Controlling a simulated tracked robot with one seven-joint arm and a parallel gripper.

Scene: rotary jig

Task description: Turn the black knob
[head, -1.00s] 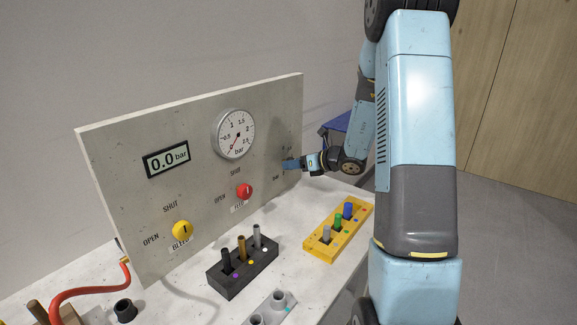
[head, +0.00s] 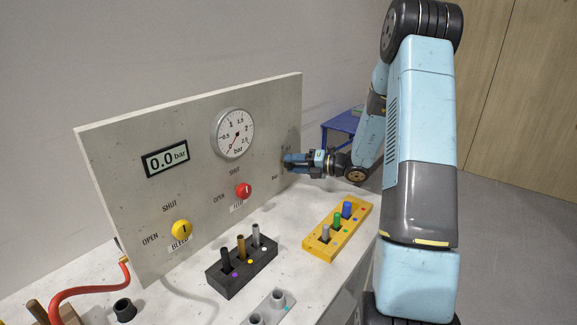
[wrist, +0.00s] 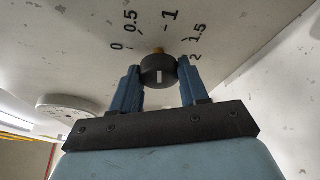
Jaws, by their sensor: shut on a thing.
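The black knob (wrist: 158,72) shows in the wrist view, a round cap with a white mark on its face. It sits on the panel (wrist: 85,35) beside a printed scale from 0 to 2. A small yellow piece shows just behind it. My gripper (wrist: 160,84) has its two blue fingers on either side of the knob and is shut on it. In the head view my gripper (head: 288,160) is at the panel's right edge and hides the knob.
The panel carries a round gauge (head: 233,134), a display (head: 166,160) reading 0.0 bar, a red knob (head: 243,191) and a yellow knob (head: 181,230). A black block (head: 240,279) and a yellow block (head: 318,248) with pegs stand in front.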

